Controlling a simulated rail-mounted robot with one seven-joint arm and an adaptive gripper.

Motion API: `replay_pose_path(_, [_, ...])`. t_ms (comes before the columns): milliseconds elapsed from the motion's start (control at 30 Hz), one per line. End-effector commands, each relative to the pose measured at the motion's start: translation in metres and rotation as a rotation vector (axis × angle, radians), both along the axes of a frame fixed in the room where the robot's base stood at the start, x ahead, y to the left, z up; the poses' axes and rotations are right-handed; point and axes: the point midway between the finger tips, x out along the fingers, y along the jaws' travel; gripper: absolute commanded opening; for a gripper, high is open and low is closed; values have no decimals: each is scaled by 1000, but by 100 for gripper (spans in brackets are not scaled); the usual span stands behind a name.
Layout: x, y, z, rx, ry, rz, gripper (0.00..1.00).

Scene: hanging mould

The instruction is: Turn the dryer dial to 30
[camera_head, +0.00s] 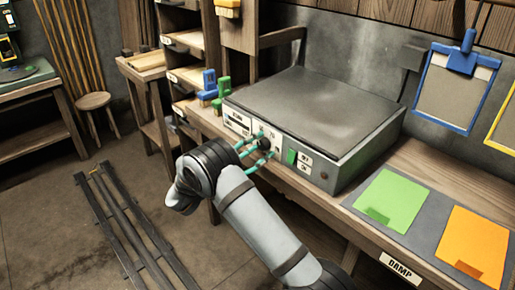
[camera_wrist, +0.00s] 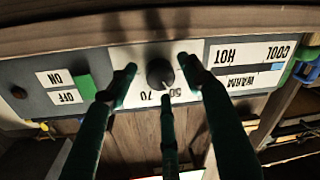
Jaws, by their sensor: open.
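The dryer (camera_head: 310,110) is a grey box with a dark flat top on the wooden bench. Its dark round dial (camera_head: 264,144) is on the front panel. In the wrist view, which shows the panel upside down, the dial (camera_wrist: 160,73) has a light pointer mark towards the "50" and "70" labels; the exact setting is unclear and no "30" label is visible. My gripper (camera_head: 262,146) is at the panel with teal fingers spread around the dial. In the wrist view my gripper (camera_wrist: 157,72) has a finger on each side and a third in the middle; contact is unclear.
A green ON/OFF switch (camera_head: 291,157) is beside the dial, and a COOL/WARM/HOT label panel (camera_wrist: 250,65) is on its other side. Green and blue blocks (camera_head: 215,88) stand at the dryer's left. A green sheet (camera_head: 390,200) and an orange sheet (camera_head: 470,245) lie at right.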

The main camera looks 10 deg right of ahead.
Motion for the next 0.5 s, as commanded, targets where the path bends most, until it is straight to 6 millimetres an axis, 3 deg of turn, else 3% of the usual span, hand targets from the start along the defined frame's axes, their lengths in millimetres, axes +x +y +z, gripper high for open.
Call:
replay_pose_path(167, [0, 0, 0, 0, 0, 0, 50])
replay_pose_path(500, [0, 0, 0, 0, 0, 0, 31])
